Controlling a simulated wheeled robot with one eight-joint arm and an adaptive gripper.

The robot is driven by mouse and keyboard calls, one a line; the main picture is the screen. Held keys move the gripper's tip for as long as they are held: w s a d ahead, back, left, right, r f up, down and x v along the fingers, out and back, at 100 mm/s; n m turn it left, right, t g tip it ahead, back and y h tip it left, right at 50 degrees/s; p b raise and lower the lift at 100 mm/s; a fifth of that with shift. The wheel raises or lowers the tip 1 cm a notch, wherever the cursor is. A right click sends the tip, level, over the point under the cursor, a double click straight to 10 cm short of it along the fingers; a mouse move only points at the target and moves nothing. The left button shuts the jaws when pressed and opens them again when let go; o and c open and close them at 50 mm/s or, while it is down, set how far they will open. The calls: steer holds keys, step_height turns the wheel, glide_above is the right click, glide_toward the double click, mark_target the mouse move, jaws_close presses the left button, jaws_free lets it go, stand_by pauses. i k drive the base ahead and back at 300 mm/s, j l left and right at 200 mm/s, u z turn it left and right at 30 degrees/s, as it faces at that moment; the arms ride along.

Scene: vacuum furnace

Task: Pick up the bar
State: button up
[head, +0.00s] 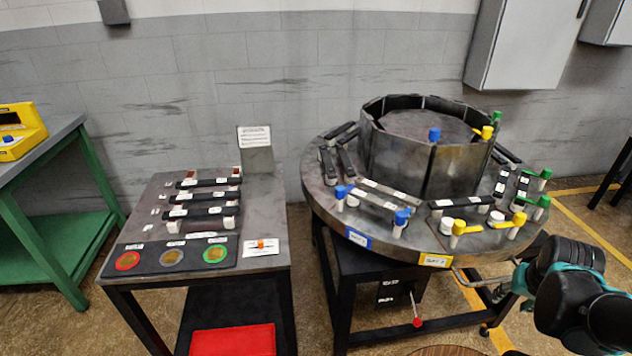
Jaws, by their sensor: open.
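Several dark bars lie on supports in a row on the left table: a back bar (208,182), a middle bar (205,197) and a front bar (202,213). More bars lie around the round furnace table, including a grey bar (383,196) at its front left and a dark bar (461,203) at its front right. Which bar the task means cannot be told. My black and teal arm reaches in from the lower right, beside the round table and well apart from the left table. My gripper cannot be made out in this view.
The round table (325,207) carries a dark ring of panels (455,165) and blue, yellow and green clamps. The left table (268,190) also holds a sign (255,136) and coloured discs. A red bin (232,341) sits below. A floor gap separates the tables.

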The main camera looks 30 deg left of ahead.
mark_target(229, 195)
steer(key=u, duration=2.1)
